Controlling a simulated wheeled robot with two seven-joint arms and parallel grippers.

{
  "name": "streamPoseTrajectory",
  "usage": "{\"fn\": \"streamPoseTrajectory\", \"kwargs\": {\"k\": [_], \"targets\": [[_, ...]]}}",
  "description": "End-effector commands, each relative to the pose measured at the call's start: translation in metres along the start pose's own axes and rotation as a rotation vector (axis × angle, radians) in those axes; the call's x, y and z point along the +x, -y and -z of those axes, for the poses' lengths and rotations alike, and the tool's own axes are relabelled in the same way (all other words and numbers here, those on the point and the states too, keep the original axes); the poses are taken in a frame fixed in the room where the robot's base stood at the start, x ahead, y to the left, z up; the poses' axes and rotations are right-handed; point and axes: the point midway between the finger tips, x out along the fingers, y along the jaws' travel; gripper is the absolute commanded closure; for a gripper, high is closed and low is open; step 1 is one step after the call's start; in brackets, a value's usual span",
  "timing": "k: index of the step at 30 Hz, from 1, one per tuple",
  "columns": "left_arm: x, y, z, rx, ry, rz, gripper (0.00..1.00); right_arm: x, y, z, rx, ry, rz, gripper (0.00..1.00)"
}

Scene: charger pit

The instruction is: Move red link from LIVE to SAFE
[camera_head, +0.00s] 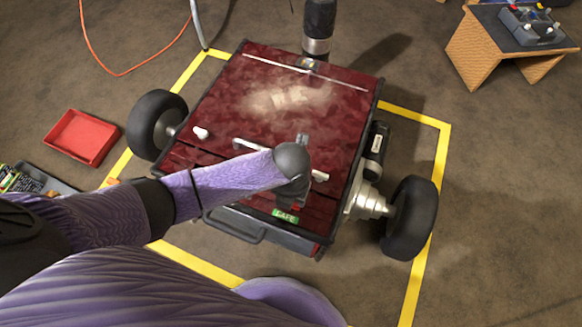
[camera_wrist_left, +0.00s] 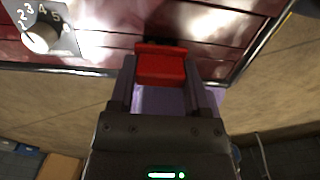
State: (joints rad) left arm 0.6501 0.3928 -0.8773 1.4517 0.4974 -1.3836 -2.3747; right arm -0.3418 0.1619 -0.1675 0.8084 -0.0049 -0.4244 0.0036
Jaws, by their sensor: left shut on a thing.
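The red link (camera_wrist_left: 161,67) is a small red block between the fingers of my left gripper (camera_wrist_left: 160,85) in the left wrist view. The gripper is shut on it, at the edge of the dark red panel (camera_wrist_left: 110,22). In the head view my left gripper (camera_head: 298,192) is over the panel's near right part, and a bit of the red link (camera_head: 297,206) shows beneath it. A green SAFE label (camera_head: 285,216) lies just below, on the near edge. I cannot see the LIVE label. I cannot tell whether the link is seated. My right gripper is not in view.
The panel tops a wheeled cart with a black wheel (camera_head: 409,217) at right and another (camera_head: 155,124) at left. A numbered dial (camera_wrist_left: 42,37) is near the link. A red tray (camera_head: 83,137) lies at left. A wooden stand (camera_head: 512,47) is at upper right.

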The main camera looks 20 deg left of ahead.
Motion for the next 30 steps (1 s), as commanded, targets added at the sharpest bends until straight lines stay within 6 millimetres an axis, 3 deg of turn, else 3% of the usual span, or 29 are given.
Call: {"fn": "streamPoseTrajectory", "kwargs": {"k": [27,28,30], "targets": [[0.019,0.000,0.000,0.001,0.000,0.000,0.98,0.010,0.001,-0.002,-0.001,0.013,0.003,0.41],[0.018,0.000,0.000,0.000,0.000,0.000,0.33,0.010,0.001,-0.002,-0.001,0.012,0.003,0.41],[0.018,0.000,0.000,0.000,0.001,0.000,0.18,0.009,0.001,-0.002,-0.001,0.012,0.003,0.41]]}}
